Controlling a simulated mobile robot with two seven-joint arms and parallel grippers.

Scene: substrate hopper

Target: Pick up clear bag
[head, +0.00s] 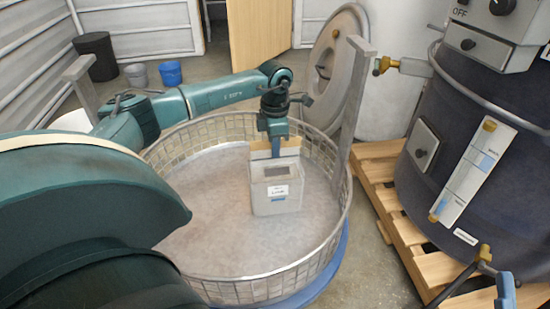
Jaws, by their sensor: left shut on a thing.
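The clear bag (262,203) looks like a pale, boxy, upright pack with a white and blue label on its front and a tan strip along its top edge. It is inside the round wire-mesh basket (225,292), right of the middle. My left gripper (275,152) points down from above and is shut on the top of the bag. The fingertips are small and partly hidden at the bag's top. I cannot tell whether the bag's bottom touches the basket floor. My right gripper is not in view.
The basket's mesh rim surrounds the bag, with a grey upright post (352,105) at its right. A dark drum (480,130) stands on a wooden pallet (372,172) to the right. A blue bucket (171,73) and a black bin (97,56) stand at the back left.

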